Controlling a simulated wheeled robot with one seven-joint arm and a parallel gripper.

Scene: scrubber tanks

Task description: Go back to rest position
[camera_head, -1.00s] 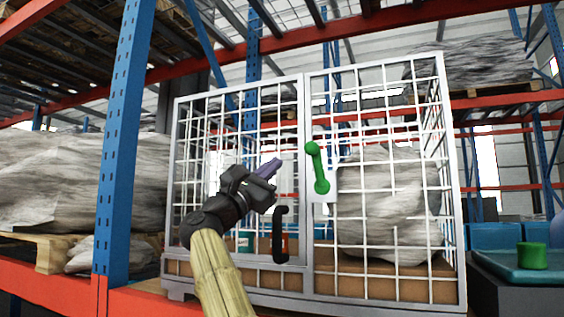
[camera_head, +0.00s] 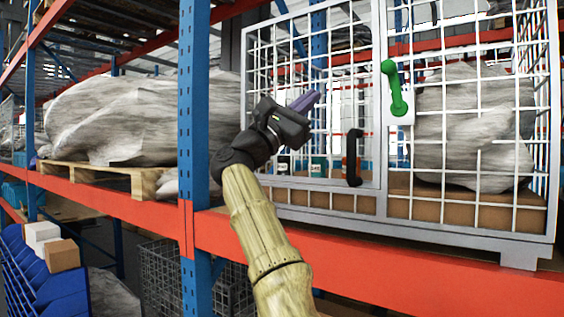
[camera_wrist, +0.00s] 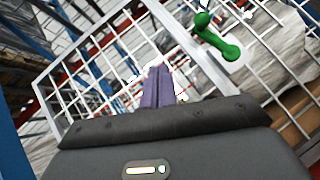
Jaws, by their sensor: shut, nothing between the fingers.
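My gripper (camera_head: 306,102) is shut and empty, with its purple fingers together, in front of the left part of a white wire cage (camera_head: 384,215). In the wrist view the shut fingers (camera_wrist: 158,88) point toward the cage mesh. I cannot tell how far they are from it. The cage stands on a red shelf beam. A green handle (camera_head: 395,88) is on the front of the cage, right of my gripper; it also shows in the wrist view (camera_wrist: 217,37). A black handle (camera_head: 352,158) is lower on the left door, right of and below my gripper.
A blue rack post (camera_head: 193,110) stands left of my arm. A red beam (camera_head: 400,265) runs below the cage. A wrapped load (camera_head: 140,118) on a wooden pallet (camera_head: 100,175) lies left. Blue bins with boxes (camera_head: 62,254) are at lower left. A wrapped grey load (camera_head: 465,125) is inside the cage.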

